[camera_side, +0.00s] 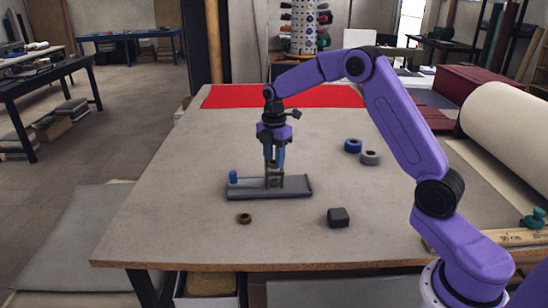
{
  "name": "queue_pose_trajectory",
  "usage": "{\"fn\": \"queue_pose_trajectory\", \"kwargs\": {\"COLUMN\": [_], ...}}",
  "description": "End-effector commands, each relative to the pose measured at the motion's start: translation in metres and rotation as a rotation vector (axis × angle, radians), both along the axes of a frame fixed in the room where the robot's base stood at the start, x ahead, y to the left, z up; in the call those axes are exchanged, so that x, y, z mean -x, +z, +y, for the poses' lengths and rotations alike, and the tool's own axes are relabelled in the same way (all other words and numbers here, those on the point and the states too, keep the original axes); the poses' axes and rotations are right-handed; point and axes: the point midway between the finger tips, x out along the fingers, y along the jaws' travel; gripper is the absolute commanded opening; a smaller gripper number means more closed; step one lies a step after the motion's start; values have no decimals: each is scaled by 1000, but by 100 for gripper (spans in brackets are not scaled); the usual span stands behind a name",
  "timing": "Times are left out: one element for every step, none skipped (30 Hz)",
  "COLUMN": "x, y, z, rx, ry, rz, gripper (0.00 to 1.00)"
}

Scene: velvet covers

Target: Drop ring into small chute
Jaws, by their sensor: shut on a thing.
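My gripper (274,167) points straight down over the grey tray (300,187) in the middle of the table. It is shut on a small olive-brown piece (273,171), mostly hidden by the fingers; I cannot tell if it is a ring. Just under the fingers, a small boxy olive-grey part (274,182) stands at the tray, perhaps the chute; I cannot tell whether the held piece touches it. A small brown ring (244,218) lies flat on the table in front of the tray.
A blue peg (233,177) stands at the tray's left end. A dark grey block (338,217) sits front right. A blue roll (353,145) and a grey roll (370,158) lie behind right. Red cloth (300,97) covers the table's far edge. The table's left side is clear.

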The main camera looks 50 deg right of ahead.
Motion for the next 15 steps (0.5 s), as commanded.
{"fn": "queue_pose_trajectory", "kwargs": {"x": [0, 0, 0, 0, 0, 0, 0, 0, 0, 0, 0, 0, 0, 0, 0], "y": [0, -1, 0, 0, 0, 0, 0, 0, 0, 0, 0, 0, 0, 0, 0], "z": [0, 0, 0, 0, 0, 0, 0, 0, 0, 0, 0, 0, 0, 0, 0], "rx": [0, 0, 0, 0, 0, 0, 0, 0, 0, 0, 0, 0, 0, 0, 0], "ry": [0, 0, 0, 0, 0, 0, 0, 0, 0, 0, 0, 0, 0, 0, 0], "rz": [0, 0, 0, 0, 0, 0, 0, 0, 0, 0, 0, 0, 0, 0, 0], "gripper": [6, 6, 6, 6, 6, 6, 6, 6, 6, 6, 6, 44, 54, 64, 64]}}
